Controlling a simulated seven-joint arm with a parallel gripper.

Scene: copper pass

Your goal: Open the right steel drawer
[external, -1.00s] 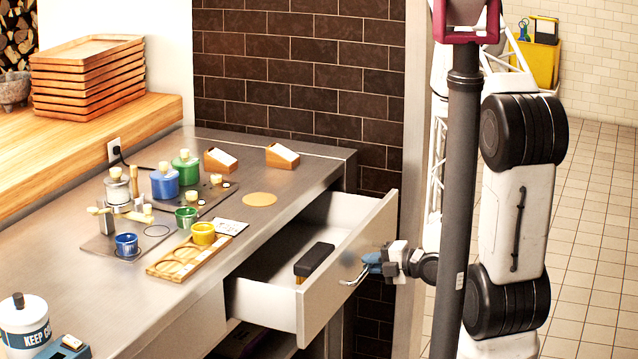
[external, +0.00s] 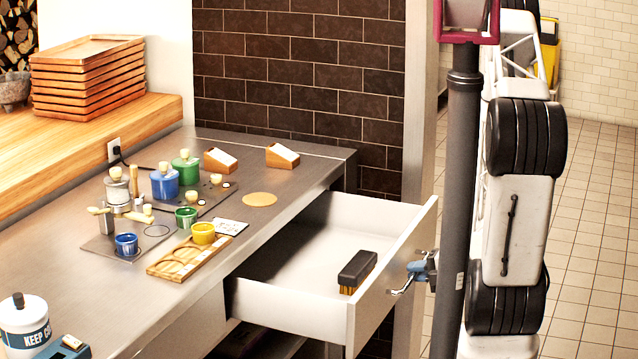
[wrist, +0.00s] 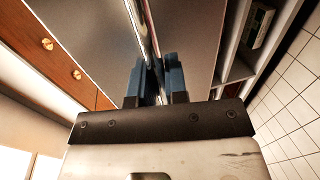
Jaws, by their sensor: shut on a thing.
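The right steel drawer (external: 292,309) is pulled well out from under the steel counter, in the external view. A black brush with a tan bristle side (external: 358,270) lies inside it, near the front panel. My gripper (external: 421,272) is at the drawer front, shut on the curved metal handle (external: 403,290). The wrist view shows the blue fingers of my gripper (wrist: 156,82) closed around the bright handle bar (wrist: 150,35). Part of my gripper is hidden behind the dark grey column in the external view.
The steel counter (external: 110,290) carries several small pots, a wooden holder (external: 188,258) and two card stands. A stack of wooden trays (external: 88,70) stands on the wooden ledge at the left. Tiled floor (external: 600,230) is open at the right.

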